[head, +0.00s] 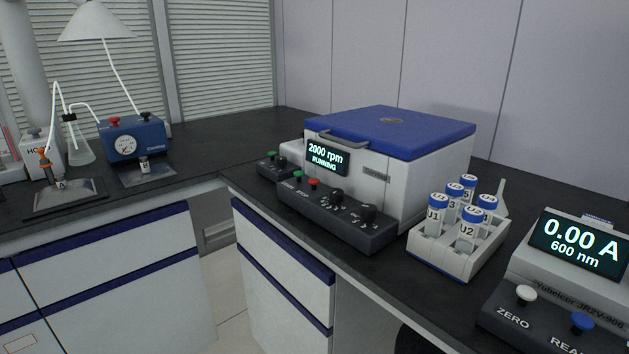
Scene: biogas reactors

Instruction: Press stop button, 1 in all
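The centrifuge (388,180) is a white box with a closed blue lid, standing on the dark bench at the centre. Its display (326,157) reads 2000 rpm, RUNNING. On its dark front panel (332,224) sit a green button (298,175) and a red button (314,183), beside two black knobs. The small label below the red button looks like STOP. A second small panel to the left has another green button (272,155) and red button (284,160); their labels are too small to read. Neither of my grippers is in view.
A white rack (449,262) of blue-capped tubes stands right of the centrifuge. A photometer (566,280) reading 0.00 A, 600 nm is at the far right. A blue pump (133,142) and a flask (78,145) stand on the left bench. Floor shows between the cabinets.

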